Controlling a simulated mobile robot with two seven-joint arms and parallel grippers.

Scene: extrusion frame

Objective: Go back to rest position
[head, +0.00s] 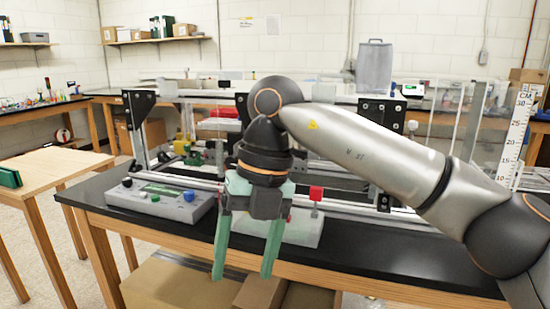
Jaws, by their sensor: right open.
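My right gripper (245,274) hangs in front of the black table's front edge, with its two green fingers pointing down and spread apart. Nothing is between the fingers. My right arm comes in from the right and covers part of the extrusion frame (180,178), which stands on the black tabletop (360,257). The frame has silver rails and black end brackets. My left gripper is not in the picture.
A grey control box (160,203) with coloured knobs sits left of the gripper. Cardboard boxes (175,286) lie under the table. A wooden table (50,166) is at left, with floor between.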

